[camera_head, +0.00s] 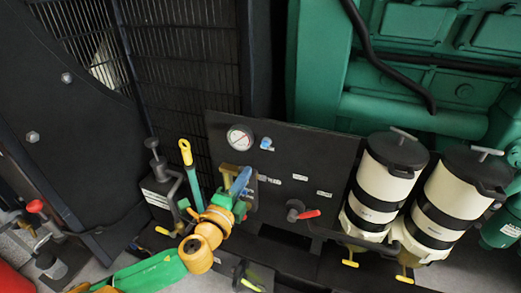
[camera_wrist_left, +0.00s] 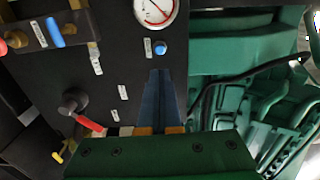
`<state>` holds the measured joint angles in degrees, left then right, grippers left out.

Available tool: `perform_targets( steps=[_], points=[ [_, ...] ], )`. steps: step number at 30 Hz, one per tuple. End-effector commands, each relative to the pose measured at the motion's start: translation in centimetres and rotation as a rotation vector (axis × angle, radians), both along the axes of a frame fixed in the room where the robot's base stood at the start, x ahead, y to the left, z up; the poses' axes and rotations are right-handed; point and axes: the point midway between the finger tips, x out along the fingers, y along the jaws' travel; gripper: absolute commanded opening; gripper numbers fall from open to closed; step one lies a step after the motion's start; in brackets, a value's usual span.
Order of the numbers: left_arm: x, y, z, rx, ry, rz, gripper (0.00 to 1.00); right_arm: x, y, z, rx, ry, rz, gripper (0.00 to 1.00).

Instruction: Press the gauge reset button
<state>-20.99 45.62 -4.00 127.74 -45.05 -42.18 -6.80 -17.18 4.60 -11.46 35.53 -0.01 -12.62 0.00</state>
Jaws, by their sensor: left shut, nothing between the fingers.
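The black gauge panel (camera_head: 325,170) carries a round white gauge (camera_head: 240,138) with a red needle. The small blue reset button (camera_head: 267,143) sits just right of the gauge. In the left wrist view the button (camera_wrist_left: 160,47) lies below the partly cut-off gauge (camera_wrist_left: 155,9). My left gripper (camera_head: 245,172) is in front of the panel's left part, lower than the button in the head view. In the left wrist view its dark blue fingers (camera_wrist_left: 161,72) are together and empty, with their tips just below the button in the picture. I see no contact. My right gripper is not in view.
A red-handled valve (camera_head: 305,214) sticks out of the panel's lower part. Two cream-and-black filter canisters (camera_head: 386,180) stand to the right. A yellow-ringed dipstick (camera_head: 186,152) rises left of my gripper. A green engine (camera_head: 420,60) fills the upper right. White labels (camera_head: 324,194) mark the panel.

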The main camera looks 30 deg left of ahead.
Motion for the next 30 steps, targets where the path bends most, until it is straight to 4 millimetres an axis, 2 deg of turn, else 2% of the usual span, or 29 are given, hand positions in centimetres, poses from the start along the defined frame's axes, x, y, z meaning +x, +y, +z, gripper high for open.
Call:
perform_targets(
  steps=[1,9,15,19,30],
  points=[
    [1.1,0.3,0.5,0.001,-0.004,0.003,0.0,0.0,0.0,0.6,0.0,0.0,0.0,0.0],
    [6.8,1.7,0.3,-0.002,-0.001,0.003,0.0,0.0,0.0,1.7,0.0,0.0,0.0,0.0],
    [9.7,2.4,0.2,-0.001,0.0,0.003,0.0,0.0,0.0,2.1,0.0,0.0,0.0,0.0],
    [10.6,2.6,0.0,-0.002,0.001,0.001,0.0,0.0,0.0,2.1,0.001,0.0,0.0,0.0],
    [11.0,2.7,-0.1,-0.002,0.001,0.002,0.0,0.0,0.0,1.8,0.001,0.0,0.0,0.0]
  ],
)
